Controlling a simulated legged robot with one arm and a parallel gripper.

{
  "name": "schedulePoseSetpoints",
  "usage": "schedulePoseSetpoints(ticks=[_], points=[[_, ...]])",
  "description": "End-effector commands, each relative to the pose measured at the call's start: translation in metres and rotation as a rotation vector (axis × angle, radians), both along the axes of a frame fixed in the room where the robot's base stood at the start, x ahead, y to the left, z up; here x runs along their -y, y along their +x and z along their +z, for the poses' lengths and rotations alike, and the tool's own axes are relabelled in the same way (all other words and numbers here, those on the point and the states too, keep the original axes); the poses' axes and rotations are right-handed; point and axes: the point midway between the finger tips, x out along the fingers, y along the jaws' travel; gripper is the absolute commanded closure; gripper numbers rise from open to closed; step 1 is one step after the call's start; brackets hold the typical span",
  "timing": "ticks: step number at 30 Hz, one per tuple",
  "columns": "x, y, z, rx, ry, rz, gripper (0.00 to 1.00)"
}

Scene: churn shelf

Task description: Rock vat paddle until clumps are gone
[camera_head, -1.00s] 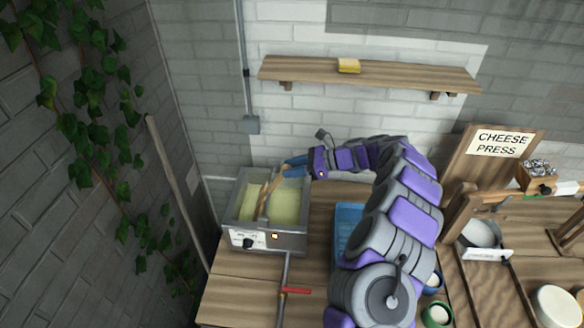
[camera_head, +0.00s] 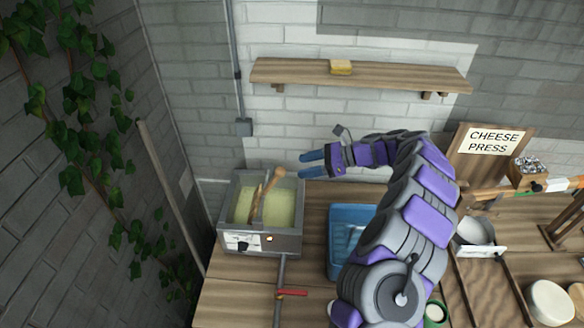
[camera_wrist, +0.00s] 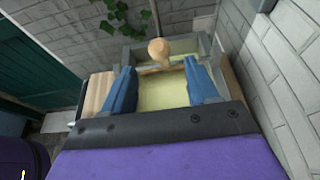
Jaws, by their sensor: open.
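The metal vat (camera_head: 228,215) stands on the left end of the wooden counter, holding pale yellow-green liquid (camera_head: 281,208). I cannot make out clumps at this size. A wooden paddle (camera_head: 269,187) leans in the vat with its knobbed handle up to the right. My gripper (camera_head: 309,164) is open and empty, right of the handle and apart from it in the head view. In the wrist view the paddle's round knob (camera_wrist: 159,49) shows beyond and between the spread blue fingers of my gripper (camera_wrist: 162,82).
A blue tray (camera_head: 345,216) sits right of the vat, partly behind my arm. A pipe with a red handle (camera_head: 292,293) runs below the vat's front. A wooden shelf (camera_head: 400,78) with a yellow block (camera_head: 341,67) hangs above. The cheese press sign (camera_head: 493,141) is at right.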

Motion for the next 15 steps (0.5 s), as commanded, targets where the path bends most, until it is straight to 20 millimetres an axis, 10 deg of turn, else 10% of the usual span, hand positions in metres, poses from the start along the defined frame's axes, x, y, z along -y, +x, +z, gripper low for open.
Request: schedulePoseSetpoints(ticks=[15], points=[[0.090, -0.001, 0.033, 0.003, -0.005, -0.005, 0.41]])
